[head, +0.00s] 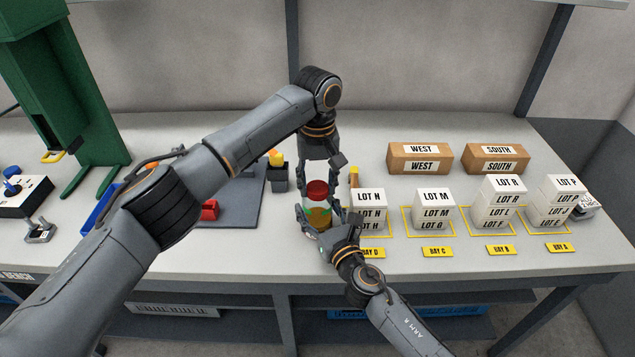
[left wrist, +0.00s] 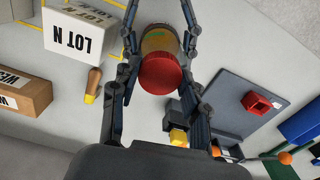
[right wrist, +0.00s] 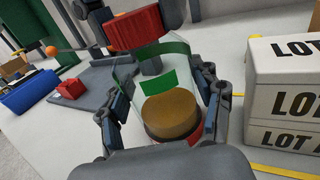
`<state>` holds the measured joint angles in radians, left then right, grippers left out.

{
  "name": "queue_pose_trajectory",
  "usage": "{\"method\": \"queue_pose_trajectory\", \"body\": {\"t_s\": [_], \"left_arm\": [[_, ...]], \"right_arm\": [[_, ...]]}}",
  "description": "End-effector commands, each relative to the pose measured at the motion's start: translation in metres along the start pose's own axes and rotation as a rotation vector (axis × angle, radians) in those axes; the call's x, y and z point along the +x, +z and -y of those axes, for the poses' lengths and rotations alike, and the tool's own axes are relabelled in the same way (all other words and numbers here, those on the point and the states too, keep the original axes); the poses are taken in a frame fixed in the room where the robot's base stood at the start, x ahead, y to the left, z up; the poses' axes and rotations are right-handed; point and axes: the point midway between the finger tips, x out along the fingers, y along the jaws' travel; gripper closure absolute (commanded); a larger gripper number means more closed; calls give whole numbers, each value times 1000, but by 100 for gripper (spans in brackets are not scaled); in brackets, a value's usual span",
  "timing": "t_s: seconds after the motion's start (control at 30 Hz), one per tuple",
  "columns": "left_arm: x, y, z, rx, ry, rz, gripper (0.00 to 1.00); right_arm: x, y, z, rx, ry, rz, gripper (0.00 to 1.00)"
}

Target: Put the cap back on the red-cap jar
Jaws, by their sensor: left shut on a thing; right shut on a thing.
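The jar (head: 319,215) is clear with brown contents and a green label, and stands upright on the bench. My right gripper (head: 324,230) is shut on its body from the front; the right wrist view shows the jar (right wrist: 172,110) between the fingers. The red cap (head: 317,187) is at the jar's mouth, with my left gripper (head: 318,183) shut on it from above. The cap also shows in the left wrist view (left wrist: 160,73). In the right wrist view the cap (right wrist: 133,30) looks offset to one side of the rim; I cannot tell whether they touch.
White LOT boxes (head: 369,205) stand in stacks close to the right of the jar. Brown WEST and SOUTH boxes (head: 420,158) stand behind. A brown, yellow-tipped object (head: 354,177) is behind the jar.

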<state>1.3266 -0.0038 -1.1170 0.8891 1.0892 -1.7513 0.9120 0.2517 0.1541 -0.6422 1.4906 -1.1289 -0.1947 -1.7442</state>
Motion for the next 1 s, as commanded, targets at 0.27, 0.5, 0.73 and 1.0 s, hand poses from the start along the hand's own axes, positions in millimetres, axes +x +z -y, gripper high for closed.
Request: {"method": "queue_pose_trajectory", "body": {"t_s": [0.27, 0.5, 0.73, 1.0], "left_arm": [[1, 0, 0, 549, 1, 1, 92], [1, 0, 0, 1028, -1, 1, 92], [2, 0, 1, 1470, -1, 0, 92], [2, 0, 1, 1570, -2, 0, 47]], "right_arm": [[0, 0, 0, 0, 0, 0, 100], [0, 0, 0, 0, 0, 0, 100], [0, 0, 0, 0, 0, 0, 100], [0, 0, 0, 0, 0, 0, 100]]}}
